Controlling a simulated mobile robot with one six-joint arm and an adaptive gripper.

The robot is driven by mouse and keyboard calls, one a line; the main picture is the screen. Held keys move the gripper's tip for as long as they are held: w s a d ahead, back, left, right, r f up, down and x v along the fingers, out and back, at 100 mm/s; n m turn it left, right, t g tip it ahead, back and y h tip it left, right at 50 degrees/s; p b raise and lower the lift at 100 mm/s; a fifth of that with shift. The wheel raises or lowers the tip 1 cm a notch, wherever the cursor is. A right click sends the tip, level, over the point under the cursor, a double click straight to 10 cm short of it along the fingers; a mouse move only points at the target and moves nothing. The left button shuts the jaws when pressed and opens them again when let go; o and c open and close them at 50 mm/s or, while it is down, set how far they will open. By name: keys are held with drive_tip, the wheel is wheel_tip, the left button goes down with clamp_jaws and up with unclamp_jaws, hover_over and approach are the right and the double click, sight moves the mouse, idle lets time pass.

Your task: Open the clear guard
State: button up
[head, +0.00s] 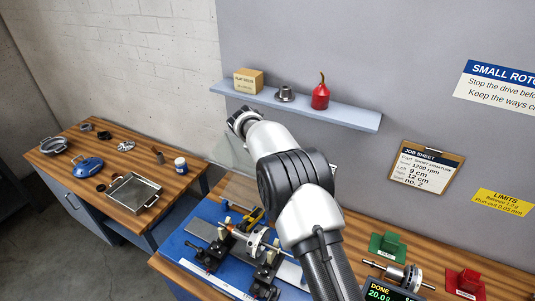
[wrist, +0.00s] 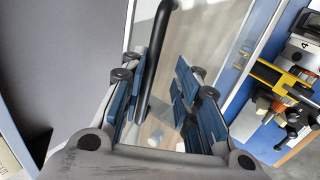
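The clear guard (wrist: 205,35) is a see-through panel with a pale frame, in front of my gripper in the wrist view. Its black bar handle (wrist: 157,55) runs between my fingers in the picture, nearer the left one. My gripper (wrist: 160,105) is open, with blue-padded fingers on both sides of the bar and a gap at the right. I cannot tell whether the left finger touches it. In the head view the guard (head: 228,152) shows faintly as a tilted panel beside the end of my arm, above the bench. My arm hides part of it, and the fingers are not clear there.
The balancing machine (head: 262,250) stands on a blue plate (head: 178,243) below my arm. A shelf (head: 345,115) with a box, a metal part and a red can is on the wall behind. A display, a rotor and green and red stands are at the right. A side bench holds a tray (head: 143,207).

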drive_tip(key=v, duration=1.2)
